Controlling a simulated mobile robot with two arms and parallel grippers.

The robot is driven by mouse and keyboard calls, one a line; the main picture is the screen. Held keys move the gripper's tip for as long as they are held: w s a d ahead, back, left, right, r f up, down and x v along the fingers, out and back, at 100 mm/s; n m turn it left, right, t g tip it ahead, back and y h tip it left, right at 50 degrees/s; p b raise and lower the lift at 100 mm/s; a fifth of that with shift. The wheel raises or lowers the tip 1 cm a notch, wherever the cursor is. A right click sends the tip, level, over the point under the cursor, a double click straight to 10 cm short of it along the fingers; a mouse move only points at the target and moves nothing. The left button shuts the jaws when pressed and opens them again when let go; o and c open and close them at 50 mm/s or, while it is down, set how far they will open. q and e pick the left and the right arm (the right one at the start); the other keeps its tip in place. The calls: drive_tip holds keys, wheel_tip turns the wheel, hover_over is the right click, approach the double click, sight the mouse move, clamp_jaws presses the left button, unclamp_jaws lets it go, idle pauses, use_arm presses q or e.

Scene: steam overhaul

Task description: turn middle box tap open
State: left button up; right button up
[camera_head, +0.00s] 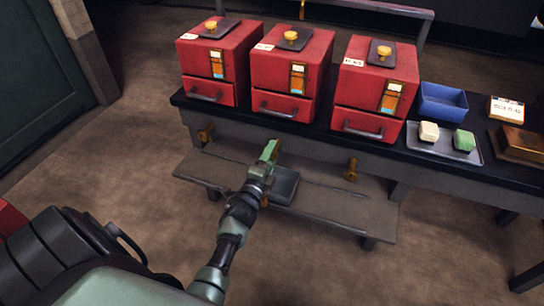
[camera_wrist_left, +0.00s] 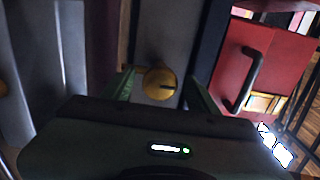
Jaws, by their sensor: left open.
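The middle red box (camera_head: 292,75) stands on the dark table between two similar red boxes. Its tap, a round brass knob (camera_wrist_left: 160,83), sits below it on the table's front and is mostly hidden behind my gripper in the head view. My left gripper (camera_head: 270,151) is at this tap. In the left wrist view its two green fingers are apart, one on each side of the knob. A dark slot on the knob runs toward the picture's right. I cannot tell whether the fingers touch it.
Brass taps show under the left box (camera_head: 205,133) and right box (camera_head: 351,170). A low shelf (camera_head: 330,207) with a grey tray (camera_head: 285,186) lies below. A blue bin (camera_head: 442,102) and a tray with two blocks (camera_head: 443,150) are at the right. Floor is free at left.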

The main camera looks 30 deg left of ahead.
use_arm(q)
drive_tip(key=shift+w+a, duration=0.1)
drive_tip(key=shift+w, duration=0.2)
use_arm(e)
drive_tip(key=shift+r, duration=0.25)
use_arm(q)
clamp_jaws()
